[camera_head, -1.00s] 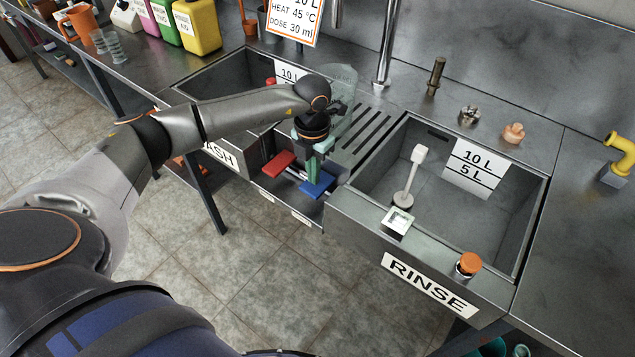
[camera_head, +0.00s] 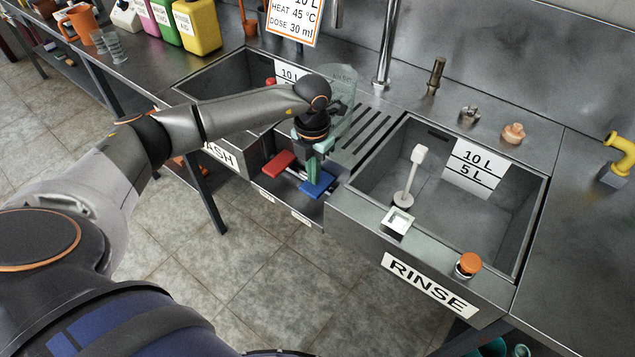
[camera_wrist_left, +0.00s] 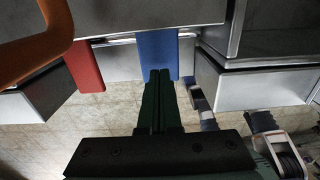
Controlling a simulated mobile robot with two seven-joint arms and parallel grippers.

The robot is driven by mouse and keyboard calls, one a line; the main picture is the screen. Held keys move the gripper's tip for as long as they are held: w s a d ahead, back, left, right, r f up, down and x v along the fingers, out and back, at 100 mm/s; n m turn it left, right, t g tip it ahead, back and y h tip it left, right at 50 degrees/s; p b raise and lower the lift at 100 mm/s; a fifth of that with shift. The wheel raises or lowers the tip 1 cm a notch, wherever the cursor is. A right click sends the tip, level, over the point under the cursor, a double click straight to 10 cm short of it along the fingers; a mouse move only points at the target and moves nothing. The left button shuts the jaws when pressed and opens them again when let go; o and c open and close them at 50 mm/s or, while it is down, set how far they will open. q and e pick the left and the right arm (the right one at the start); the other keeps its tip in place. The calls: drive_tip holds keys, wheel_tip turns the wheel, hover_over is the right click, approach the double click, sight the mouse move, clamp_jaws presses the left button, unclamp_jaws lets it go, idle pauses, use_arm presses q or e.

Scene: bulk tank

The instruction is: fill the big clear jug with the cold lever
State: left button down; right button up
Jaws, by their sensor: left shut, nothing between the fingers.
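The big clear jug (camera_head: 342,92) stands on the ribbed drainer between the two sinks, partly hidden behind my left wrist. The cold lever, a blue paddle (camera_head: 318,183), sticks out below the front of the counter, beside a red paddle (camera_head: 278,162) on its left. My left gripper (camera_head: 313,175) is shut and empty, pointing down at the blue lever. In the left wrist view its fingertips (camera_wrist_left: 160,75) overlap the lower part of the blue lever (camera_wrist_left: 157,52); I cannot tell whether they touch. The red lever (camera_wrist_left: 84,67) is to the left there. My right gripper is not in view.
The rinse sink (camera_head: 440,185) on the right holds a white-handled tool (camera_head: 410,175). The wash sink (camera_head: 225,85) is behind my left arm. A tall tap (camera_head: 385,45) rises behind the drainer. Yellow (camera_head: 198,27) and green jerrycans stand at the back left.

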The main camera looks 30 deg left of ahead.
use_arm(q)
drive_tip(key=shift+f, duration=0.25)
drive_tip(key=shift+f+b, duration=0.95)
drive_tip(key=shift+f, duration=0.05)
idle(3.4)
wheel_tip(320, 180, up, 5)
drive_tip(key=p, duration=0.4)
drive_tip(key=shift+r, duration=0.15)
